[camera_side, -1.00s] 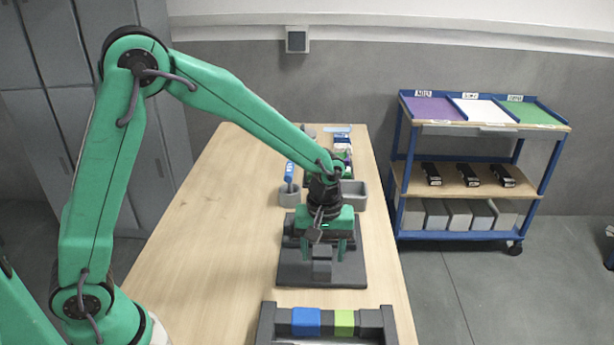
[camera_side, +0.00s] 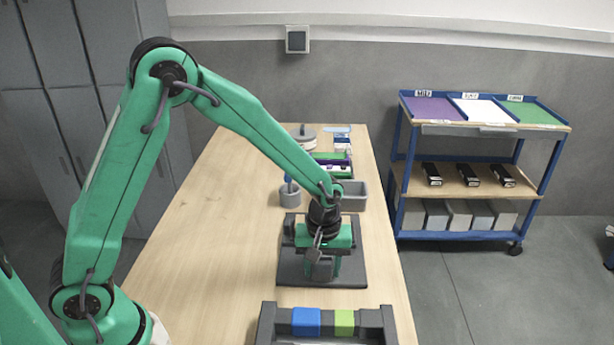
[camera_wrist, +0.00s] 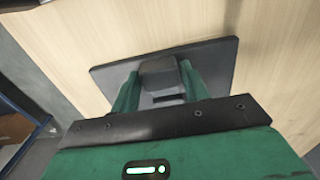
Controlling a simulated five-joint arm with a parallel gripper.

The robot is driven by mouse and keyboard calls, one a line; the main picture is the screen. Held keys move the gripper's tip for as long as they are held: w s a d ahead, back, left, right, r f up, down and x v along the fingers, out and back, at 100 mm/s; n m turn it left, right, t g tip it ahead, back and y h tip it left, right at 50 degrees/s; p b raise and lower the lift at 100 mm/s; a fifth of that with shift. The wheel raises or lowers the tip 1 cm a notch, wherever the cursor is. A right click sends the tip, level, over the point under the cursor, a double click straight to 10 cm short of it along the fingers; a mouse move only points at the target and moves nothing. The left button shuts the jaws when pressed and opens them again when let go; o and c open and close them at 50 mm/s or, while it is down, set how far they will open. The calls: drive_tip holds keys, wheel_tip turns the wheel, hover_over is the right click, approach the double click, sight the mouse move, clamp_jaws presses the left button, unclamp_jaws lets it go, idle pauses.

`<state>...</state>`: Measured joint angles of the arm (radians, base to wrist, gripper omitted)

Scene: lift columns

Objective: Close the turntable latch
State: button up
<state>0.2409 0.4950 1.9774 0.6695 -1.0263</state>
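A dark grey fixture with a flat base plate (camera_side: 345,277) lies on the table below my gripper (camera_side: 325,270). A grey upright block (camera_side: 319,271) stands on the plate. In the wrist view the block (camera_wrist: 158,72) sits between the two green fingers of my gripper (camera_wrist: 158,88), one on each side. I cannot tell whether the fingers touch it. A dark piece (camera_side: 289,227) shows at the fixture's back left. My gripper hides much of the fixture's middle. I cannot make out the latch or whether it is open.
In front is a grey rack (camera_side: 266,322) with a blue block (camera_side: 306,321) and a green block (camera_side: 344,322). Behind are a grey bin (camera_side: 353,199), a round grey holder (camera_side: 290,195) and a grey disc (camera_side: 303,132). The table's left side is clear.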

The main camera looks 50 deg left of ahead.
drive_tip(key=c, duration=0.3)
drive_tip(key=shift+c, duration=0.2)
drive_tip(key=shift+w+a, duration=0.7)
drive_tip(key=o, duration=0.7)
drive_tip(key=shift+r, duration=0.15)
drive_tip(key=shift+r, duration=3.35)
